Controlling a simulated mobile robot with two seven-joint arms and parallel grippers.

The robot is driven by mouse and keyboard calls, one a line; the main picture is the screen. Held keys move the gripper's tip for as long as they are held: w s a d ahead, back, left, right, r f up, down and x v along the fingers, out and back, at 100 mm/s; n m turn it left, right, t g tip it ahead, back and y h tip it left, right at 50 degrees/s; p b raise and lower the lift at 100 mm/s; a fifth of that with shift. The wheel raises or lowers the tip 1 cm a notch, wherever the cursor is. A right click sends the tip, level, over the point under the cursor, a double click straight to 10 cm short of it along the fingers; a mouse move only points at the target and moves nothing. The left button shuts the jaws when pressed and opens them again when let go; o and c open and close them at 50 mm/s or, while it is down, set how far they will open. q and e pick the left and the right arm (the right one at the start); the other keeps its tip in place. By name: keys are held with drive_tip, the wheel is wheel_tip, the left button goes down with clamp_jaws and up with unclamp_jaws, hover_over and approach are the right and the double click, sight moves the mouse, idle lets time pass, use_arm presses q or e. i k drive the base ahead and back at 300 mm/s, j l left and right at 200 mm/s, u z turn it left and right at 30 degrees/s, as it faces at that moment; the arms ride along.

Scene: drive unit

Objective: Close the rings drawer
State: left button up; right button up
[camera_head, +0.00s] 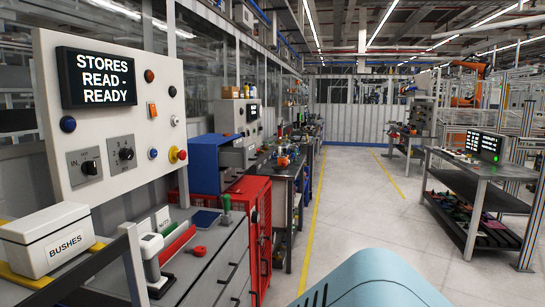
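No drawer in view carries a readable "rings" label. A grey drawer unit (222,272) with dark handles stands at the lower left, its fronts facing right and seen at a steep angle. A small blue cabinet (204,163) with grey drawer fronts (238,156) stands farther back, above a red cabinet (257,214). I cannot tell whether any of these drawers is open. Neither of my grippers is in view.
A control panel (110,110) reads "STORES READ-READY". A white box (48,238) labelled "BUSHES" is at the left. Small tools, including a red knob (199,250), lie on the grey unit's top. A workbench (476,180) stands at the right. The aisle floor (345,200) is clear.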

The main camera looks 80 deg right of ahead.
sight(244, 158)
drive_tip(key=l+z, duration=0.15)
drive_tip(key=z, duration=1.8)
drive_tip(key=i+l, duration=0.2)
drive_tip(key=l, duration=0.15)
drive_tip(key=i+l, duration=0.15)
drive_tip(key=l, duration=0.2)
drive_tip(key=i+l, duration=0.35)
drive_tip(key=l, duration=0.3)
